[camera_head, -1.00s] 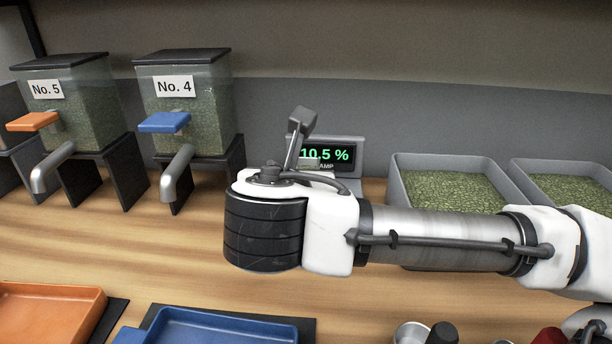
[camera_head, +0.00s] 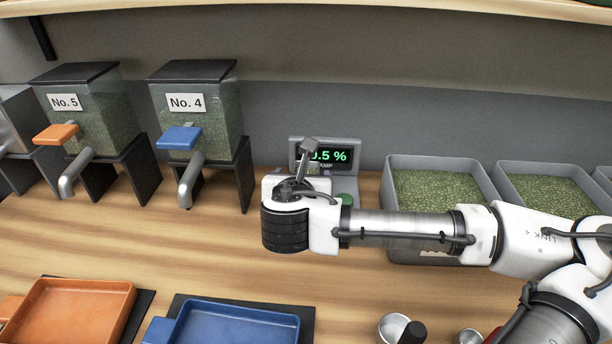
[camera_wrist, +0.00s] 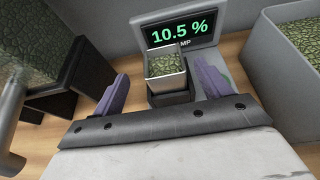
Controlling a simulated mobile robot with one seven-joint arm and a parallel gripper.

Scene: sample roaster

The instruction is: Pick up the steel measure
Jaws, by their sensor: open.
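A round, shiny steel cup (camera_head: 392,327), which looks like the steel measure, stands at the bottom edge of the head view, with a black knob or handle beside it. A second small metal vessel (camera_head: 467,338) is to its right, cut off by the edge. My gripper (camera_wrist: 163,88) is open in the wrist view, far from both, at the back of the counter. Its purple fingers are on either side of a small square cup of green beans (camera_wrist: 165,68) on the meter's dark stand. Nothing shows as gripped.
The meter (camera_head: 326,155) reads 10.5 % at the back. Grey bins of green beans (camera_head: 440,165) stand right of it. Dispensers No. 5 and No. 4 (camera_head: 195,105) stand left. Orange (camera_head: 75,310) and blue (camera_head: 235,325) trays lie in front. The middle counter is clear.

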